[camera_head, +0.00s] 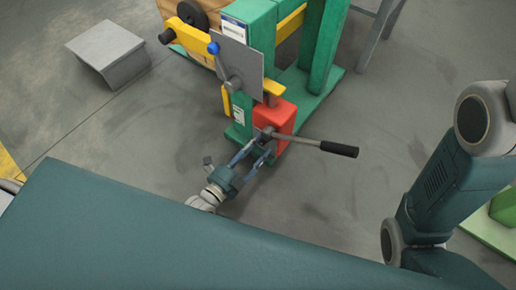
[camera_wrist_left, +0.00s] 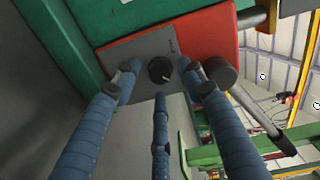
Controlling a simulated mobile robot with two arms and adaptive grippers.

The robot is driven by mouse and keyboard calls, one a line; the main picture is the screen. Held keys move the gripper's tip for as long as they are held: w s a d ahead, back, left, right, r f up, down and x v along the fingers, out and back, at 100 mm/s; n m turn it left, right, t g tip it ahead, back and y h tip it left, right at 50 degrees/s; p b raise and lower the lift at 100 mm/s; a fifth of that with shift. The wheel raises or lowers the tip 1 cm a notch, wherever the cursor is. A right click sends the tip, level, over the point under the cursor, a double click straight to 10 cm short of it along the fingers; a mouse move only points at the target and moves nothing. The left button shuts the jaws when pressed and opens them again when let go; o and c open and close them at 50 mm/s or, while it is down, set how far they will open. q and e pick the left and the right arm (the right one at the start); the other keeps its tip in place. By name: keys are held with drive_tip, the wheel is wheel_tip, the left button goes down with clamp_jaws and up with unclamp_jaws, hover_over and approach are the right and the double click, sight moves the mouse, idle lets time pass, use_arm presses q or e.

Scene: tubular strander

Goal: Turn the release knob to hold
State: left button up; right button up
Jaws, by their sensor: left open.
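The release knob (camera_wrist_left: 160,70) is a small round black knob with a light pointer mark. It sits on a grey plate (camera_wrist_left: 140,52) on the face of a red box (camera_wrist_left: 208,38), which also shows in the head view (camera_head: 284,117). My left gripper (camera_head: 262,147) is in front of this box. In the left wrist view its blue fingers (camera_wrist_left: 158,80) are spread open around the knob, with visible space at the sides; contact cannot be told. The knob is hidden in the head view. The plate's small lettering is unreadable. My right gripper is out of view.
A lever with a black grip (camera_head: 338,149) sticks out right from the red box, close to my left fingers. A green machine frame (camera_head: 250,32) with a grey panel (camera_head: 237,65) stands behind. A grey step (camera_head: 106,52) is at the left. Floor right of the lever is clear.

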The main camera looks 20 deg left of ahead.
use_arm(q)
drive_tip(key=shift+w+d, duration=0.2)
drive_tip(key=shift+w, duration=0.2)
